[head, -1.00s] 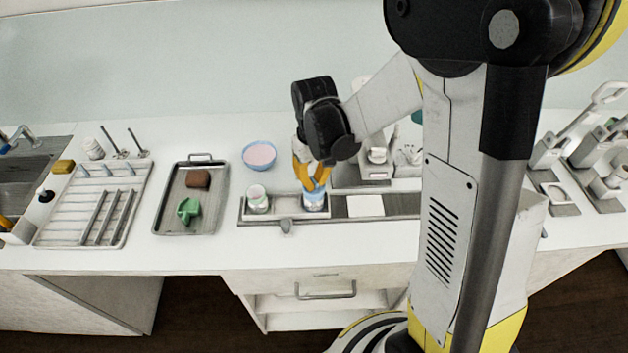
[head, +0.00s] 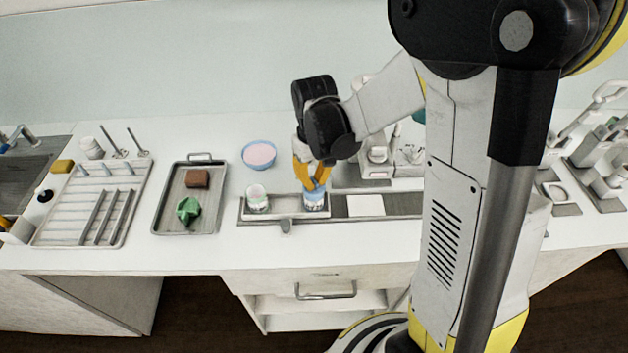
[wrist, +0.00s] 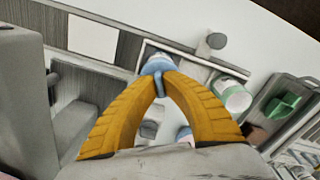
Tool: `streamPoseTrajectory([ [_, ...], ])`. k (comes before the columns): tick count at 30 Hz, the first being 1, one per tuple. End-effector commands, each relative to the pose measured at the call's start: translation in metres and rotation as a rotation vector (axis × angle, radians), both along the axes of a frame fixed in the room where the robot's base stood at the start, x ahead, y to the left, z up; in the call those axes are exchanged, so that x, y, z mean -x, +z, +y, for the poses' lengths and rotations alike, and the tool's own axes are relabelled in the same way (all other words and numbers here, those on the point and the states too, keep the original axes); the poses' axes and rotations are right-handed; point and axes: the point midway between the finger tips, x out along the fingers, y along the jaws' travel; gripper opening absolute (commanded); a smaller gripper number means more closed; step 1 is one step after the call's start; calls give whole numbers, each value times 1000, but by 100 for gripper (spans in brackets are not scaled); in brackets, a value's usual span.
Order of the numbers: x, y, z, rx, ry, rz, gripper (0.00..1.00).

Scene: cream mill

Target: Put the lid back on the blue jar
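The blue jar (head: 315,202) stands upright in the right part of a pale tray on the counter. My gripper (head: 314,184) points down at its top, and its yellow fingers close in on a small blue piece that looks like the lid (wrist: 157,66). In the wrist view the fingertips (wrist: 158,76) meet the sides of this blue piece. The fingers hide much of the lid and jar mouth. I cannot tell whether the lid rests on the jar or is just above it.
A white and green jar (head: 257,199) stands left in the same tray (head: 285,212). A grey knob-like piece (head: 286,226) lies at the tray's front. A bowl with pink contents (head: 259,155) is behind. A metal tray (head: 172,215) with brown and green items is farther left.

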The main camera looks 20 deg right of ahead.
Motion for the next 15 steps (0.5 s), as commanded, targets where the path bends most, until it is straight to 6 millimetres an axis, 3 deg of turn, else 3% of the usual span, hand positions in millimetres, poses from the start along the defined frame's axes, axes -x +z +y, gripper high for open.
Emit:
streamPoseTrajectory([
  [15, 0, -5, 0, 0, 0, 0, 0],
])
